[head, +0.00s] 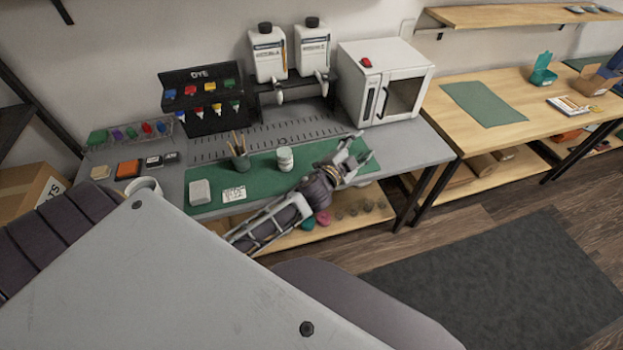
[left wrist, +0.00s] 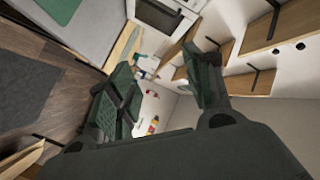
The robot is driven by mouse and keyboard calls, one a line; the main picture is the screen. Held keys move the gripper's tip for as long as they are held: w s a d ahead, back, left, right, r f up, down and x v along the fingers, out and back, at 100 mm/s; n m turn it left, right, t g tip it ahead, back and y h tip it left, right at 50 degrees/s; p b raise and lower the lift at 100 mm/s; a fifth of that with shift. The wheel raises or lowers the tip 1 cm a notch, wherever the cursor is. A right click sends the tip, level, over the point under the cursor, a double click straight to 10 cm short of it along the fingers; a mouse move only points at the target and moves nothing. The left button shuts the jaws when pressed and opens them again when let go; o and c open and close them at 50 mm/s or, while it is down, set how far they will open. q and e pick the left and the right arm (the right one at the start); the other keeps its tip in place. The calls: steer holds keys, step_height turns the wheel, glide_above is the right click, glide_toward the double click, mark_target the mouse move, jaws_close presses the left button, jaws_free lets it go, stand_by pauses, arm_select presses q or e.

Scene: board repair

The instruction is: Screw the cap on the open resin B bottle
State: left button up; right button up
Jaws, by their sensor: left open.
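Two white bottles stand side by side on the black rack (head: 292,91) at the back of the grey bench. The left bottle (head: 268,62) and the right bottle (head: 312,55) each have a dark top. Their labels are too small to read surely, so I cannot tell which is resin B. I cannot tell a loose cap anywhere. My left gripper (head: 364,147) is open and empty over the bench's front right edge, well in front of the bottles. The left wrist view shows its spread fingers (left wrist: 163,85) with nothing between them. My right gripper is not in view.
A white oven-like box (head: 360,82) stands right of the rack. A white jar (head: 285,158) and a pencil cup (head: 240,157) stand on the green mat (head: 262,167). A dye rack (head: 203,98) is at the left. The wooden table (head: 450,135) is at the right.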

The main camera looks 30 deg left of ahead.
arm_select(q)
steer(key=d+r+m+h, duration=0.9)
steer(key=m+h, duration=0.1)
steer(key=m, duration=0.1)
steer(key=s+d+f+m+g+h, duration=0.1)
steer(key=s+d+m+g+h, duration=0.25)
steer(key=d+m+g, duration=0.65)
steer(key=s+a+f+m+g+y, duration=0.2)
steer(key=a+f+m+g+y, duration=0.4)
steer(key=a+f+m, duration=0.5)
steer(key=a+n+g+y, duration=0.1)
steer(key=a+y, duration=0.8)
steer(key=a, duration=1.2)
steer(key=shift+w+r+n+b, duration=0.15)
steer(key=shift+w+n+b, duration=0.25)
steer(key=shift+n, duration=0.3)
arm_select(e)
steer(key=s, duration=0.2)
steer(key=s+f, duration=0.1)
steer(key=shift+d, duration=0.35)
